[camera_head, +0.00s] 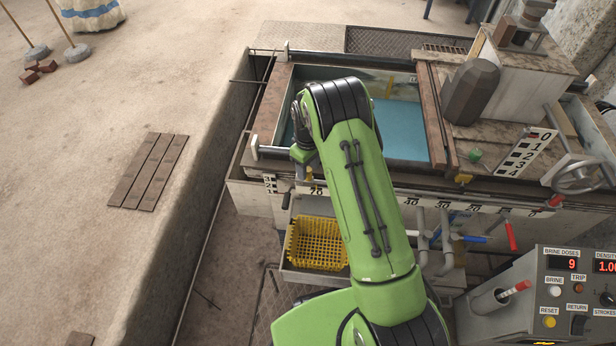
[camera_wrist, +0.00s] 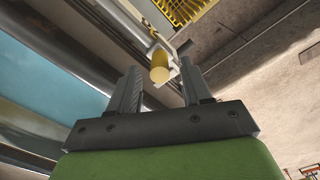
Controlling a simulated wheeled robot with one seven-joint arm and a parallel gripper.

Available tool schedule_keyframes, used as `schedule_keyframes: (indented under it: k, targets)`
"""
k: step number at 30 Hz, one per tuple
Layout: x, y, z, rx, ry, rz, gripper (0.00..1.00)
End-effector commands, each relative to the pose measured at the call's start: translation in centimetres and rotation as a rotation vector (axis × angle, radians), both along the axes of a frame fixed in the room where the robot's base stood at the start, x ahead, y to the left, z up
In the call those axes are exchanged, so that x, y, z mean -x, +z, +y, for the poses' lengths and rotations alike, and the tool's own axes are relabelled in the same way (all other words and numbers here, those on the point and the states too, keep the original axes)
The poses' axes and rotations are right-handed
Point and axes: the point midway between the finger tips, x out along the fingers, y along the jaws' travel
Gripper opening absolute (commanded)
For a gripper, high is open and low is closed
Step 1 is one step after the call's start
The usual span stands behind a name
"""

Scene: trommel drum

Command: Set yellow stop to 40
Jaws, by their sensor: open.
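The yellow stop (camera_head: 310,175) shows as a small upright yellow piece on the tank's front rail, just left of the 70 mark on the white scale strip (camera_head: 460,207). In the wrist view the yellow stop (camera_wrist: 159,68) is a short yellow cylinder on a pale base, between the fingertips of my gripper (camera_wrist: 159,72). The fingers are open, one each side of it; whether they touch it cannot be told. In the head view my arm hides the scale between 70 and about 40. The marks right of the arm appear to run down from 40 to 0.
Red and blue handled levers (camera_head: 510,236) stick out at the right front. A control panel (camera_head: 570,290) stands at lower right. The tank (camera_head: 400,130) holds blue liquid behind the rail. Open floor lies left.

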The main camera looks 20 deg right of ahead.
Motion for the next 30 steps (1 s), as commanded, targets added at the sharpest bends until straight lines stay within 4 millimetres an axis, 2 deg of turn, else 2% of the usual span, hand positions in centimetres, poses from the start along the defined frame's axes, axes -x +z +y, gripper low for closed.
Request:
schedule_keyframes:
  k: [1, 6, 15, 24, 30]
  targets:
    - [0.1, -1.4, 0.0, 0.0, 0.0, 0.004, 0.48]
    - [0.0, -3.3, 0.0, 0.0, 0.0, 0.0, 0.48]
    - [0.0, -3.5, 0.0, 0.0, 0.0, -0.001, 0.47]
    - [0.0, -3.4, 0.0, -0.001, 0.0, -0.001, 0.01]
    - [0.0, -3.4, -0.1, 0.0, -0.001, 0.0, 0.0]
